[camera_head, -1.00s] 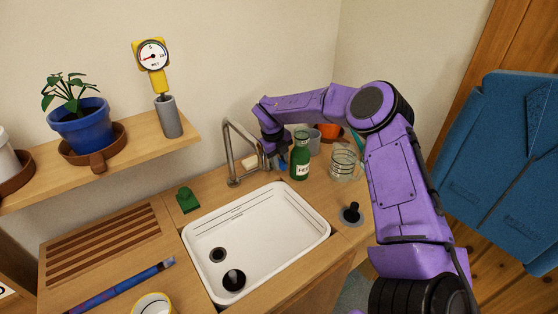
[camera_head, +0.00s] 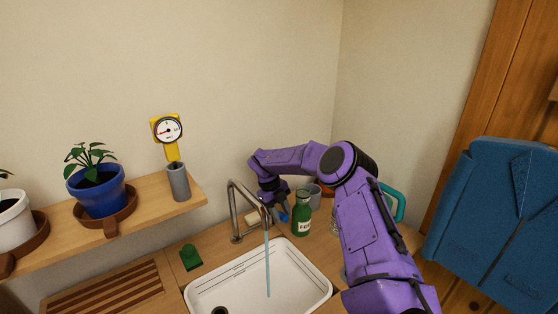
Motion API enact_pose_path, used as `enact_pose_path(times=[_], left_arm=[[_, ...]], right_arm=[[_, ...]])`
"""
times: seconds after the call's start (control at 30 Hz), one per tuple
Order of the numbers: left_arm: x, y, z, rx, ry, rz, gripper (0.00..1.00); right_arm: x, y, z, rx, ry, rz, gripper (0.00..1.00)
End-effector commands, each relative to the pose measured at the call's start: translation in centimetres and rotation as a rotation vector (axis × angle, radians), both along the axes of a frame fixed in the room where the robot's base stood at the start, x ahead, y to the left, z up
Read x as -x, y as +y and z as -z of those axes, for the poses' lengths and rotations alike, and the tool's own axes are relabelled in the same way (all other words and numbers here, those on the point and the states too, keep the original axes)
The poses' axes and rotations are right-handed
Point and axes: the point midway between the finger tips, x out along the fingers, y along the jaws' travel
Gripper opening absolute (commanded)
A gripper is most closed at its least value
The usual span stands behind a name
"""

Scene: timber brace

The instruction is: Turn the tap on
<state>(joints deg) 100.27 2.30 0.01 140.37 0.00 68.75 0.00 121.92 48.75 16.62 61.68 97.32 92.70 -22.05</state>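The metal tap (camera_head: 233,212) stands at the back edge of the white sink (camera_head: 203,294). A blue stream of water (camera_head: 267,265) runs from its spout down into the sink. My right gripper (camera_head: 276,212) is just right of the spout, behind the green bottle's left side. Its fingers point down and are small and dark, so I cannot tell whether they are open or shut, or whether they touch the tap's handle. The handle is not clearly visible. My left gripper is out of view.
A green bottle (camera_head: 301,216) and a grey cup (camera_head: 314,196) stand close right of my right gripper. A green block (camera_head: 190,257) sits left of the sink. A shelf (camera_head: 150,198) with a plant in a blue pot (camera_head: 98,196) and a gauge (camera_head: 168,130) is at the left.

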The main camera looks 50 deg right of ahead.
Motion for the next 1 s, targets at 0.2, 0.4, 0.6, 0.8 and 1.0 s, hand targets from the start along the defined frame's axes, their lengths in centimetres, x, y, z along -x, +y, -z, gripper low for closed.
enact_pose_path(times=[0.2,0.4,0.6,0.8,1.0], left_arm=[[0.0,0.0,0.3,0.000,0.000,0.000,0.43],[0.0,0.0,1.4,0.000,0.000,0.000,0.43],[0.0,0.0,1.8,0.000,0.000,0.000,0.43],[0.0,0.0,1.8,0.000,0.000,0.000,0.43],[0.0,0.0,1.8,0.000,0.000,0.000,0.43]], right_arm=[[-0.4,0.2,-0.8,0.002,-0.003,-0.002,0.37],[-1.7,0.8,-5.1,0.002,-0.005,-0.001,0.37],[-2.6,1.1,-8.9,0.003,-0.002,0.000,0.37],[-2.9,1.3,-10.1,-0.001,0.000,0.000,0.37],[-2.9,1.3,-10.1,-0.001,0.000,0.000,0.37]])
